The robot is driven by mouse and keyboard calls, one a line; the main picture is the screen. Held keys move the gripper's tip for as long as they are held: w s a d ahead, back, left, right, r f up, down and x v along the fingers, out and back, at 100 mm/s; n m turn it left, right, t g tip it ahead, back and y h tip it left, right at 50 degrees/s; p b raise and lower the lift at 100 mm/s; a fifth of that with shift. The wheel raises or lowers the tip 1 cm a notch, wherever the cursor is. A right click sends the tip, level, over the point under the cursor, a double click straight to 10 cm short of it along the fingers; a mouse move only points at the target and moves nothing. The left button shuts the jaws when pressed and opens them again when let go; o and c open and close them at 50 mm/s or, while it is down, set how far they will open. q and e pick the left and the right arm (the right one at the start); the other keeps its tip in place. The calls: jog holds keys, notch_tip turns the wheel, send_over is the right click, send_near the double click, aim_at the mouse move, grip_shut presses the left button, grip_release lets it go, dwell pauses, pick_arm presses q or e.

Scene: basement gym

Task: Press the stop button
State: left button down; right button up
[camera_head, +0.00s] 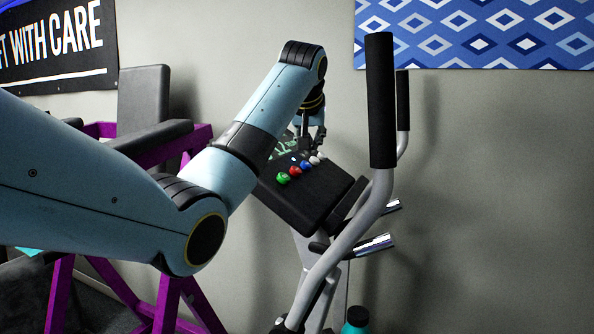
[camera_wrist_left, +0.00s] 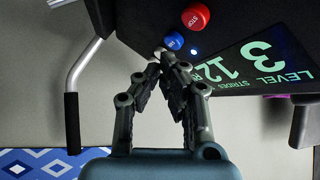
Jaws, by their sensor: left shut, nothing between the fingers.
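The red stop button (camera_head: 296,171) sits on the black console of an exercise machine, between a green button (camera_head: 283,178) and a blue button (camera_head: 306,166). In the left wrist view the red button (camera_wrist_left: 195,16) is near the top edge and bears lettering that reads STOP upside down. The blue button (camera_wrist_left: 174,41) lies nearer my fingers. My left gripper (camera_head: 314,148) is over the far end of the button row. Its fingertips (camera_wrist_left: 168,62) are together and empty, close to a white button (camera_wrist_left: 159,52); I cannot tell whether they touch it. My right gripper is not in view.
The console (camera_head: 322,195) has a lit display (camera_wrist_left: 262,62) beside the buttons. A grey handlebar with a black grip (camera_head: 380,100) rises right of the console, with another grip (camera_head: 402,98) behind. A purple-framed bench (camera_head: 168,300) stands at left. A teal bottle (camera_head: 356,320) is below.

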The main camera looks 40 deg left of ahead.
aim_at(301, 172)
pick_arm(q)
jog(key=shift+s+a+f+b, duration=0.1)
jog(key=shift+a+f+b, duration=0.1)
jog(key=shift+a+f, duration=0.4)
jog(key=shift+s+a+f+b, duration=0.1)
jog(key=shift+a+f+b, duration=0.15)
jog(key=shift+f, duration=0.55)
jog(key=shift+a+f, duration=0.1)
dwell(0.4)
jog(key=shift+a+f+p, duration=0.15)
jog(key=shift+f+p, duration=0.05)
jog(key=shift+p, duration=0.15)
jog(key=shift+s+a+f, duration=0.1)
jog(key=shift+a+f, duration=0.1)
jog(key=shift+f, duration=0.25)
dwell(0.5)
dwell(0.4)
jog(key=shift+d+r, duration=0.45)
jog(key=shift+r, duration=0.35)
